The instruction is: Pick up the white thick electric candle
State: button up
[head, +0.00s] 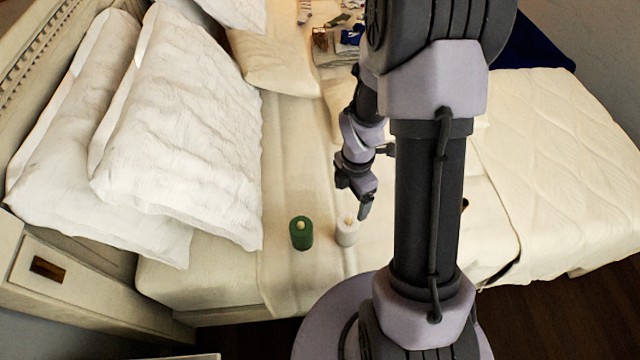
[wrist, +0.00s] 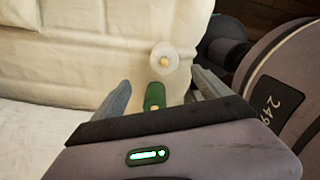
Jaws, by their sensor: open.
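The white thick electric candle (head: 347,231) stands upright on the bed near its front edge, with a pale flame tip on top. In the wrist view the white candle (wrist: 165,58) shows as a round top beyond my fingertips, with nothing touching it. A green candle (head: 301,233) stands just to its left on the bed. In the wrist view the green candle (wrist: 155,97) appears between my fingers, partly hidden by my gripper's body. My gripper (head: 362,207) hangs above and close to the white candle in the head view. My gripper (wrist: 160,88) is open and empty.
White pillows (head: 185,130) lie on the left of the bed against the headboard (head: 45,65). Folded clothes (head: 335,45) and small items lie at the far end. A quilted white blanket (head: 555,150) covers the right side. Bare sheet (head: 295,150) lies behind the candles.

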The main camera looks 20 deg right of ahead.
aim_at(350, 218)
jog(key=f+b, duration=0.1)
jog(key=f, duration=0.2)
jog(key=f+b, duration=0.1)
jog(key=f, duration=0.3)
jog(key=s+f+b, duration=0.1)
jog(key=f+b, duration=0.1)
jog(key=f, duration=0.2)
jog(key=shift+d, duration=0.15)
notch_tip(350, 218, down, 5)
jog(key=b, duration=0.3)
jog(key=shift+f, duration=0.2)
jog(key=shift+r, duration=0.15)
jog(key=shift+c, duration=0.6)
jog(key=c, duration=1.5)
